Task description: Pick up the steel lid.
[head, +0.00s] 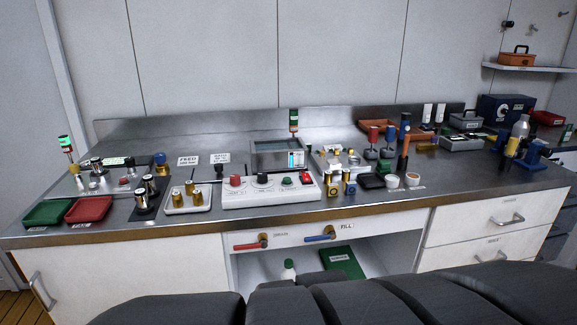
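I cannot single out the steel lid for certain; nothing in the head view is clearly marked as it. A steel-coloured box (280,155) with a small lit display stands at the back middle of the steel worktop (300,213). A grey case with a handle (465,121) stands at the back right. Small metal cylinders with dark tops (150,184) stand on a dark plate at the left. My gripper is not in view, so its state and its distance from these things do not show.
A control panel (270,190) with knobs stands at the front middle. Green (48,212) and red (90,208) trays lie at the left. Blue clamp-like tools (530,152) crowd the right end. Red and blue valve handles (320,238) sit below the edge. Dark rounded shapes cover the bottom foreground.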

